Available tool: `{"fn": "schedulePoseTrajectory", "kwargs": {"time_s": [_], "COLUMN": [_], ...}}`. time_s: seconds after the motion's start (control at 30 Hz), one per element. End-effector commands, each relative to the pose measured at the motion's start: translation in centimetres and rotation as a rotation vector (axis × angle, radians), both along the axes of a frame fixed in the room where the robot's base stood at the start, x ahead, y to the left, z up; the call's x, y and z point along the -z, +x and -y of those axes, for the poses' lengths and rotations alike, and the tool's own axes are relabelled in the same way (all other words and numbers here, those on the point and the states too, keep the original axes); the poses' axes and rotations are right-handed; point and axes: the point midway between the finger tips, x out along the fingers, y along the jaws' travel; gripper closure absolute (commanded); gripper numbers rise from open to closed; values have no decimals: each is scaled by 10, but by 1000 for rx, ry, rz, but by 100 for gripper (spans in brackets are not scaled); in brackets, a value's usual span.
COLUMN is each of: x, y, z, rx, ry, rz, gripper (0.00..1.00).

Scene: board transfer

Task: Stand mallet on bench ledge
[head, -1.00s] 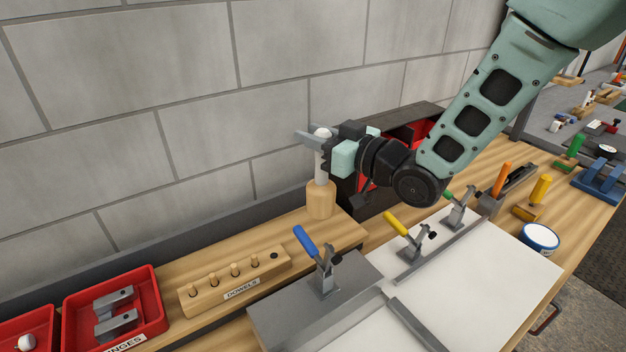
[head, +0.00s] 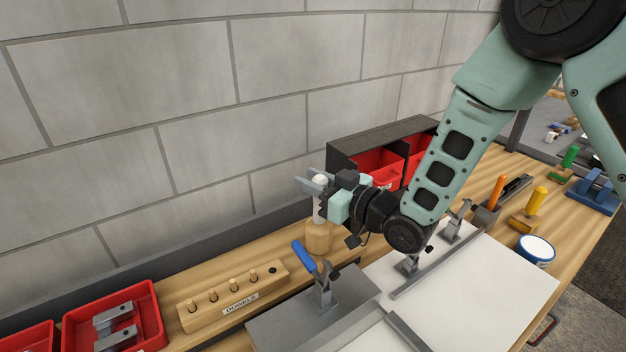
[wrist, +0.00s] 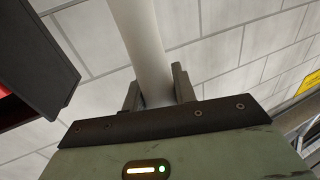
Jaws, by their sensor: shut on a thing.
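The mallet has a pale wooden head (head: 319,239) at the bottom and a white handle (head: 319,211) with a rounded top. It is upright, head down, at the right end of the wooden bench ledge (head: 284,254) along the wall. My gripper (head: 312,185) is shut on the upper handle, coming from the right. In the wrist view the white handle (wrist: 142,45) runs between the two fingers (wrist: 158,92). The head's underside looks at or just above the ledge; I cannot tell whether it touches.
A dark cabinet with red bins (head: 345,149) stands just right of the mallet. A dowel block (head: 238,300) and a red tray (head: 153,312) sit to the left. A blue-handled clamp (head: 305,256) stands close in front. A white board (head: 470,290) lies at the right.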

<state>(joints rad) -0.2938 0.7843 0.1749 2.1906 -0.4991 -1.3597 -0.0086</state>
Motion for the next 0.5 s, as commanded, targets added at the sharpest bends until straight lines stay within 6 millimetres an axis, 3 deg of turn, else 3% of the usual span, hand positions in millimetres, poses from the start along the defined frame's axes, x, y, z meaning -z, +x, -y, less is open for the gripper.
{"fn": "schedulePoseTrajectory", "kwargs": {"time_s": [0.03,0.07,0.1,0.5], "x": [2,1,1,-4], "y": [0,0,0,0], "z": [0,0,0,0], "rx": [0,0,0,0], "ry": [2,0,0,-1], "rz": [1,0,0,-1], "gripper": [100,65,53,51]}}
